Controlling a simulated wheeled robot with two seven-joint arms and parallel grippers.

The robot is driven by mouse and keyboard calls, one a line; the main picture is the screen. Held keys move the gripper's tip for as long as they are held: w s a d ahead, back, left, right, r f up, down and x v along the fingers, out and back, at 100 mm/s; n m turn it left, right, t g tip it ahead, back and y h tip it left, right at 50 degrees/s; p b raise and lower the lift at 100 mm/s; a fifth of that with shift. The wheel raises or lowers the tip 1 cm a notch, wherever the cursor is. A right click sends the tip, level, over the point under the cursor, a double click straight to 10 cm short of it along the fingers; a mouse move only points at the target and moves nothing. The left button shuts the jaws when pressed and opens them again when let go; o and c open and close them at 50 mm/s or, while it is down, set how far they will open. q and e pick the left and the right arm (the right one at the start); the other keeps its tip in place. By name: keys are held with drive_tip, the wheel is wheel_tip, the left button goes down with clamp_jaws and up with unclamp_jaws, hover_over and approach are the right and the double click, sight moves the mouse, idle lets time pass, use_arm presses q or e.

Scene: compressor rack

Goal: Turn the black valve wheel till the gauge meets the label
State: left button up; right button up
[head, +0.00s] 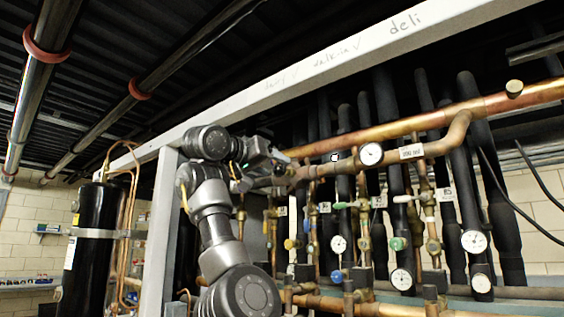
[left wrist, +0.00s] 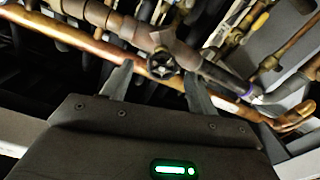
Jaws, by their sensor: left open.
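The black valve wheel (left wrist: 162,65) shows in the left wrist view, on the copper pipework between my fingertips. I cannot tell whether the fingers touch it. My left gripper (left wrist: 158,73) is open around the wheel's place in the picture. In the head view my left gripper (head: 283,160) is at the left end of the upper copper pipe, and the wheel cannot be made out there. The needle and the label's writing are too small to read surely. My right gripper is out of view.
A pale steel beam (head: 330,62) with handwriting crosses above the rack. Black insulated pipes (head: 388,110) stand behind the copper pipes. Lower down are several gauges (head: 474,241) and small valves with coloured handles. A black tank (head: 93,225) stands at the left.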

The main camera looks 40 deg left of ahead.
sight(278, 169)
use_arm(q)
drive_tip(key=w, duration=0.1)
drive_tip(key=w+p, duration=0.1)
drive_tip(key=w, duration=0.1)
drive_tip(key=shift+w+a+p, duration=0.3)
drive_tip(key=shift+w, duration=0.05)
drive_tip(key=shift+w+d, duration=0.1)
drive_tip(key=shift+w, duration=0.2)
drive_tip(key=c, duration=1)
idle(0.4)
drive_tip(key=o, duration=1)
